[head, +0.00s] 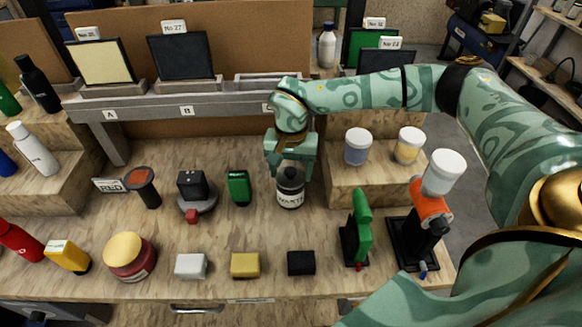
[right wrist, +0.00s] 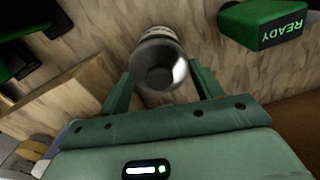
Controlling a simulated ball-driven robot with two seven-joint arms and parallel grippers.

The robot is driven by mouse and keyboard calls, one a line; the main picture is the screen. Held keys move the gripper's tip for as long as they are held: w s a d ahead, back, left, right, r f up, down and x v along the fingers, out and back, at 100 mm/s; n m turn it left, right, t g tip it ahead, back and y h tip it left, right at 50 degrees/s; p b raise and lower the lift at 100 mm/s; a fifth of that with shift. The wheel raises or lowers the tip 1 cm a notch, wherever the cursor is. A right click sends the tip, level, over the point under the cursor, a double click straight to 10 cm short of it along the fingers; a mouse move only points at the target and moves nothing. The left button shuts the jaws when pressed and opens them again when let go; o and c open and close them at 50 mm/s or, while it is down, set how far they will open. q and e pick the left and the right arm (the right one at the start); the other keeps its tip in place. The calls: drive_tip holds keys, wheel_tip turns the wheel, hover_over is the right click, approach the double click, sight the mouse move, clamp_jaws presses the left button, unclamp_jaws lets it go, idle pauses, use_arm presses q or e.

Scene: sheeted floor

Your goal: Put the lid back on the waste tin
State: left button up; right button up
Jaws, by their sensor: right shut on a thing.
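The waste tin (head: 290,200) stands upright on the wooden bench near its middle, with a white band lettered WASTE. A dark lid (head: 291,177) is at its top, directly under my right gripper (head: 290,170). In the right wrist view the round lid (right wrist: 160,76) with a dark centre sits between the fingers of my right gripper (right wrist: 162,88), which is shut on it. The lid looks in line with the tin; I cannot tell whether it is fully seated. The fingers partly hide the lid's sides. My left gripper is not in view.
A green block (head: 239,187) stands close left of the tin, and a dark device on a round base (head: 194,192) beyond it. A wooden step (head: 375,190) with two jars is close on the right. Three small blocks lie in front, including a yellow one (head: 245,265).

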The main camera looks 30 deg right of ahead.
drive_tip(key=shift+p, duration=0.35)
idle(0.4)
idle(0.3)
drive_tip(key=o, duration=1.3)
wheel_tip(320, 180, up, 7)
drive_tip(key=p, duration=0.6)
drive_tip(key=shift+p, duration=0.35)
drive_tip(key=shift+c, duration=0.2)
clamp_jaws()
